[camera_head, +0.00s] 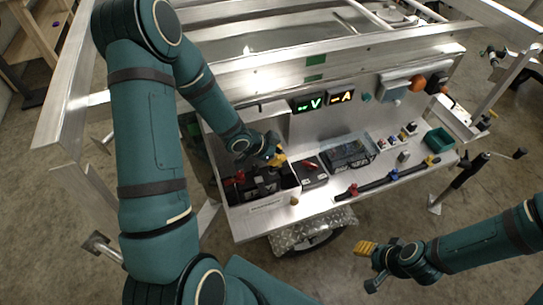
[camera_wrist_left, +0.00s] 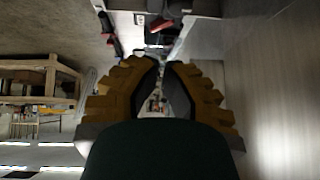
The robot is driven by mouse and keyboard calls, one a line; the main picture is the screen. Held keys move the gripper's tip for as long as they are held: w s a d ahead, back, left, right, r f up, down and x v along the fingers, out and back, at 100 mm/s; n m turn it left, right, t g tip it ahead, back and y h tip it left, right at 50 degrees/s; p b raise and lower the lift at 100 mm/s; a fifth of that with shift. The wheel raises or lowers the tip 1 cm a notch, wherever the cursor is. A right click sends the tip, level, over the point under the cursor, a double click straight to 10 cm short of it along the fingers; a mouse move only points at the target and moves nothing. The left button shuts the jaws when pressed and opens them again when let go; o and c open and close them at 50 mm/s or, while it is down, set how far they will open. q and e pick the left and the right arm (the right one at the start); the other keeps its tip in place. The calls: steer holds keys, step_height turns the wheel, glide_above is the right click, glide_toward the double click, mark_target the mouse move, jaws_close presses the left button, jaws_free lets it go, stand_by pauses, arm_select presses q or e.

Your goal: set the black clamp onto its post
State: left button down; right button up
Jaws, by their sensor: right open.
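My left gripper (camera_head: 279,157) is over the right end of a black battery (camera_head: 262,186) in a white tray on the trailer's bench. In the left wrist view its yellow fingers (camera_wrist_left: 164,64) lean together with a narrow gap at the tips. I cannot tell whether they pinch anything. A red clamp (camera_head: 238,177) is at the battery's left end. I cannot clearly make out the black clamp or its post; they may be hidden by the gripper or lost against the dark battery. My right gripper (camera_head: 366,262) is open and empty, off the bench's front.
A dark box with a red part (camera_head: 313,171) stands right of the battery, then a clear-covered unit (camera_head: 348,153). A black bar with colored knobs (camera_head: 385,182) lies at the bench's front. A green bin (camera_head: 438,140) is far right. Lit meters (camera_head: 325,100) face out behind.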

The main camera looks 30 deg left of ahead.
arm_select(q)
steer(key=p+v, duration=0.3)
steer(key=v, duration=0.7)
steer(key=shift+s+a, duration=0.25)
steer(key=shift+s, duration=0.05)
arm_select(e)
step_height(320, 180, up, 4)
steer(key=shift+s+r, duration=0.15)
steer(key=shift+r, duration=0.1)
arm_select(q)
steer(key=shift+f, duration=0.2)
